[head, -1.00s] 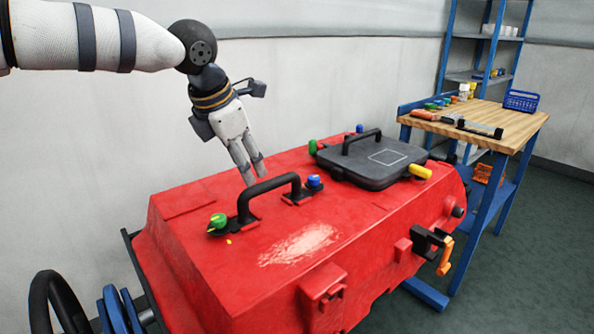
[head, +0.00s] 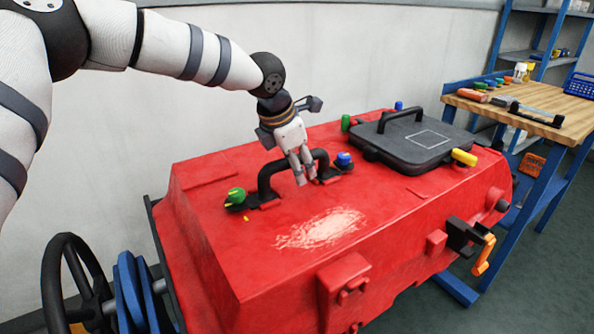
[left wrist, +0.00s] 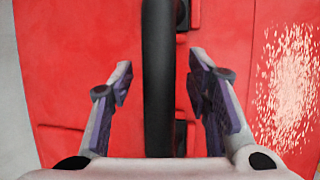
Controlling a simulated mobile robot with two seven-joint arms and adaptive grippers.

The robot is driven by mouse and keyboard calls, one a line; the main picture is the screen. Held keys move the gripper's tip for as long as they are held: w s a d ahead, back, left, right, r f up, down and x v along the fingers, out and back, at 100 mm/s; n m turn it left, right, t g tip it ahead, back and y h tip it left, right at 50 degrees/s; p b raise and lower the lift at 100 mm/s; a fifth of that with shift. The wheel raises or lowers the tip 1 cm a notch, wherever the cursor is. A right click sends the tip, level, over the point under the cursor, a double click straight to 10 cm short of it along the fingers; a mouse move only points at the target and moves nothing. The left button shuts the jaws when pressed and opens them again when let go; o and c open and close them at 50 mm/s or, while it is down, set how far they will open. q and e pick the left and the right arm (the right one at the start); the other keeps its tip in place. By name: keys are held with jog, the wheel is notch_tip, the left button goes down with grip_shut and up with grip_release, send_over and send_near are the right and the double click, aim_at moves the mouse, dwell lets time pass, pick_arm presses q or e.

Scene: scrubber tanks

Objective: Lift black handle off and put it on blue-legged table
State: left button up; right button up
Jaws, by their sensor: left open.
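The black handle (head: 266,180) stands as an arch on top of the red tank (head: 215,265), between a green knob (head: 236,196) and a blue knob (head: 343,158). My left gripper (head: 304,180) is open and pointing down at the handle's bar. In the left wrist view the handle (left wrist: 158,60) runs between the two spread fingers (left wrist: 162,85), with a gap on each side. The blue-legged table (head: 545,126) has a wooden top and stands at the right, beyond the tank. My right gripper is not in view.
A dark lid with its own handle (head: 412,145) lies on the tank's far part, with a yellow knob (head: 464,158) beside it. Bottles, coloured knobs and a blue basket (head: 580,86) stand at the table's back.

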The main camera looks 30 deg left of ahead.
pick_arm(q)
jog(key=shift+s+r, duration=0.1)
jog(key=shift+r, duration=0.15)
jog(key=shift+f, duration=0.25)
jog(key=shift+c, duration=0.6)
grip_shut()
